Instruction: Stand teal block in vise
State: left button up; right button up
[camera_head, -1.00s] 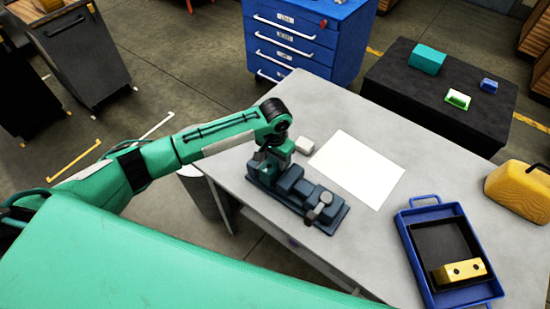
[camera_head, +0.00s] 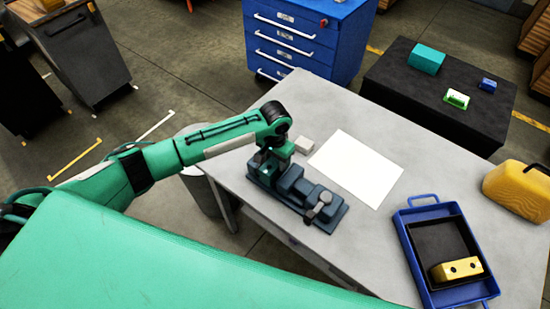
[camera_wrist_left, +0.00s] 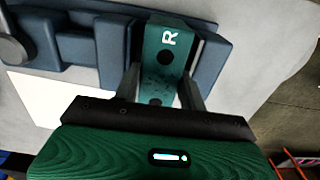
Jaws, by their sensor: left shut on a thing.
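The dark blue vise (camera_head: 325,204) stands on the grey table. In the left wrist view its body (camera_wrist_left: 75,45) spans the top. My left gripper (camera_head: 268,167) is at the vise's left end in the head view. In the left wrist view the gripper (camera_wrist_left: 164,92) is shut on a teal block (camera_wrist_left: 167,58) with a white R and dark round holes. The block lies between the vise's jaws as seen from above; how deep it sits is hidden. My right gripper is not in view.
A white sheet (camera_head: 356,169) and a small pale block (camera_head: 304,146) lie beside the vise. A blue tray (camera_head: 410,232) with a yellow block (camera_head: 457,269) and a yellow can (camera_head: 520,190) are at right. Another teal block (camera_head: 426,59) sits on a black table (camera_head: 430,105).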

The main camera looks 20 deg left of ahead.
pick_arm(q)
jog(key=shift+f, duration=0.25)
jog(key=o, duration=1.3)
jog(key=shift+o, duration=0.2)
jog(key=shift+w+r, duration=0.1)
jog(key=shift+r, duration=0.25)
notch_tip(320, 180, up, 13)
jog(key=b, duration=0.3)
